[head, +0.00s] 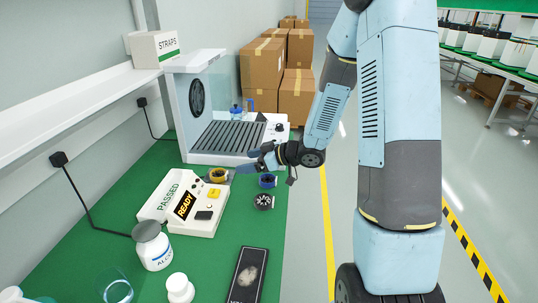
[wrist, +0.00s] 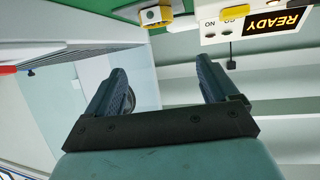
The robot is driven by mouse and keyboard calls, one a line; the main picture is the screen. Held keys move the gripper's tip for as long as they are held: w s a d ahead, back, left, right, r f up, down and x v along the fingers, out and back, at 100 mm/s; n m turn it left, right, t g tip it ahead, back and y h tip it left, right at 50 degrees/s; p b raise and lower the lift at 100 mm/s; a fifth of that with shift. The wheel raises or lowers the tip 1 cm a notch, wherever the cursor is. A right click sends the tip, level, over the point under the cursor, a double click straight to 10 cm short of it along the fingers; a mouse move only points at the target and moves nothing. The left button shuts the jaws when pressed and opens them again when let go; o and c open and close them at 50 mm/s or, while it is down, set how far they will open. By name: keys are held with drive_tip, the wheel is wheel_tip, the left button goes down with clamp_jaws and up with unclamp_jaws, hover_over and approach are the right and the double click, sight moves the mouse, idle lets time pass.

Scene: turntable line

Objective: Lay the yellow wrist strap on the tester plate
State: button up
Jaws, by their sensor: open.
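The yellow wrist strap (head: 217,175) is a small dark-centred ring at the far end of the white tester (head: 186,206). It lies on the small grey tester plate (head: 230,177). The strap also shows at the top of the wrist view (wrist: 157,15), upside down. The tester's screen reads READY, and a yellow button sits near the strap. My gripper (head: 247,161) is open, its fingers spread to the right of the strap and apart from it. In the wrist view nothing shows between the fingers (wrist: 164,85).
A blue strap (head: 267,181) and a black strap (head: 264,202) lie on the green mat right of the tester. A grey slatted machine (head: 224,137) stands behind. A white bottle (head: 152,246) and a dark panel (head: 248,275) are nearer. The mat between tester and panel is clear.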

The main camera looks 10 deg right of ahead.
drive_tip(key=s+d+r+m+t+h, duration=0.35)
drive_tip(key=d+r+m+h, duration=0.35)
drive_tip(key=d+r+h, duration=0.75)
drive_tip(key=s+a+r+m+g+y, duration=0.1)
drive_tip(key=s+r+m+g, duration=0.1)
drive_tip(key=s, duration=1)
drive_tip(key=s+r+m+g+y, duration=0.2)
drive_tip(key=s+r, duration=0.3)
drive_tip(key=s, duration=0.8)
drive_tip(key=shift+a+r+m+g, duration=0.3)
drive_tip(key=shift+a+m+g, duration=0.1)
drive_tip(key=shift+g, duration=0.05)
